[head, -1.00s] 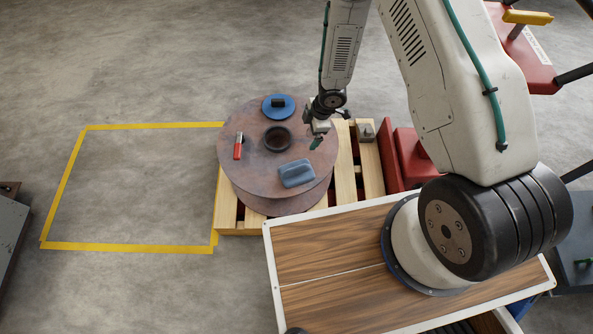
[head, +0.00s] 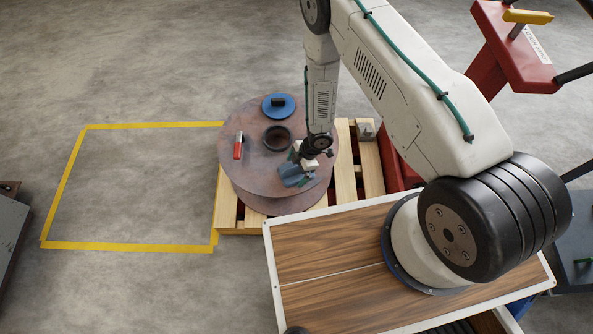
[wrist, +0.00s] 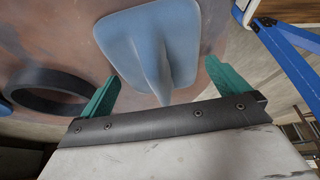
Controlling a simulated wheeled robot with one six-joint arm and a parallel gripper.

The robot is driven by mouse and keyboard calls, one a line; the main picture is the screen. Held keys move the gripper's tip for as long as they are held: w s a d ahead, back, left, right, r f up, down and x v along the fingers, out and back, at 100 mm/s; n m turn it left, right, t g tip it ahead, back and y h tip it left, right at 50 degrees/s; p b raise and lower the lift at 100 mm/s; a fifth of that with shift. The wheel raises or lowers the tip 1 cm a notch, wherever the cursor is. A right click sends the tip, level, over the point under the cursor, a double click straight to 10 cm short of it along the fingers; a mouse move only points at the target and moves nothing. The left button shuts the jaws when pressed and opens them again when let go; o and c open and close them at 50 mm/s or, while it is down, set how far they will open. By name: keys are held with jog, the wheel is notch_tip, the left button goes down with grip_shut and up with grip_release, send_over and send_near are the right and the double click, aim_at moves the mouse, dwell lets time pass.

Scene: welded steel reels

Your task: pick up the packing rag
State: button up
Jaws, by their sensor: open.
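The packing rag (head: 291,177) is a blue-grey folded cloth with a raised ridge. It lies on the round rusty top of the steel reel (head: 245,165), near its front right edge. In the wrist view the rag (wrist: 150,45) lies just beyond my gripper (wrist: 162,92), its ridge pointing between the two green fingers. My gripper also shows in the head view (head: 300,165), right over the rag and partly hiding it. The fingers stand wide apart with nothing held between them. I cannot tell whether a finger touches the rag.
On the reel top are a blue round lid (head: 278,107) with a black handle, a dark ring (head: 277,138) around the centre hole and a red-handled tool (head: 238,148). The reel stands on a wooden pallet (head: 345,170). A yellow-taped floor area (head: 150,249) at left is empty.

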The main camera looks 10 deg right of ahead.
aim_at(295, 168)
jog(key=c, duration=0.7)
jog(key=shift+r, duration=0.85)
jog(key=shift+v, duration=1.05)
jog(key=s+d, duration=0.2)
jog(key=d, duration=0.2)
jog(key=s+d+r, duration=0.1)
jog(key=s+d, duration=0.1)
jog(key=d, duration=0.3)
jog(key=s+d, duration=0.2)
jog(key=d, duration=0.2)
jog(key=shift+s+d+r, duration=0.2)
jog(key=shift+s+d, duration=0.1)
jog(key=shift+d, duration=0.1)
jog(key=shift+o, duration=0.4)
